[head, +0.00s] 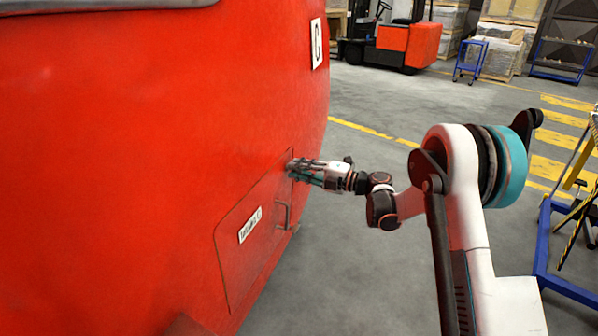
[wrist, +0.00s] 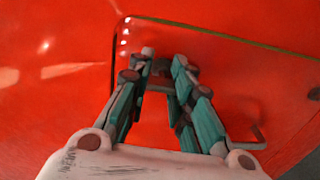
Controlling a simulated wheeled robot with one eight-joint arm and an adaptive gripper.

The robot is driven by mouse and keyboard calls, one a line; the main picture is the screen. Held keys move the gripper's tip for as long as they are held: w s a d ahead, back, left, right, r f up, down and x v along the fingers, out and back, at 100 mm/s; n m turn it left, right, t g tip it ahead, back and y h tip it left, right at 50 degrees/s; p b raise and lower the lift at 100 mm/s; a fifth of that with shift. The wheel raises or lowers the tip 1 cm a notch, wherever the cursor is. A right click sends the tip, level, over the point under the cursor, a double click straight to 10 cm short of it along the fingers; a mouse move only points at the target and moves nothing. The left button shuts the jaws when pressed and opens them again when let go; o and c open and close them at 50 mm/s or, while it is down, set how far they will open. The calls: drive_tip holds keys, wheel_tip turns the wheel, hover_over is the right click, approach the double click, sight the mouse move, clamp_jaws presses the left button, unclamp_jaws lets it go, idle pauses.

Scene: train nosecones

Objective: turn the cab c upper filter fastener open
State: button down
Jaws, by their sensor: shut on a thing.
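The red cab (head: 130,130) carries a white sign with the letter C (head: 316,43). Low on its side is a closed hatch panel (head: 240,262) with a small label (head: 250,225) and a bar handle (head: 284,214). My gripper (head: 290,167) is at the panel's upper corner, touching or almost touching the surface. In the wrist view my gripper (wrist: 160,75) has its fingers close together at the panel's edge, around a small dark part, which I take for the upper filter fastener (wrist: 158,84). The fingers hide most of it, so its turn angle cannot be told.
A blue-framed stand (head: 550,240) is at the right, beside my arm. A red forklift (head: 400,45), a small blue step stool (head: 470,62) and stacked pallets stand at the back. The grey floor between the cab and the yellow lines is clear.

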drive_tip(key=c, duration=2.3)
unclamp_jaws()
drive_tip(key=shift+d, duration=0.15)
drive_tip(key=o, duration=1.3)
drive_tip(key=shift+f, duration=0.1)
drive_tip(key=shift+o, duration=0.2)
drive_tip(key=v, duration=1.1)
drive_tip(key=shift+s+d, duration=0.25)
drive_tip(key=shift+d, duration=0.1)
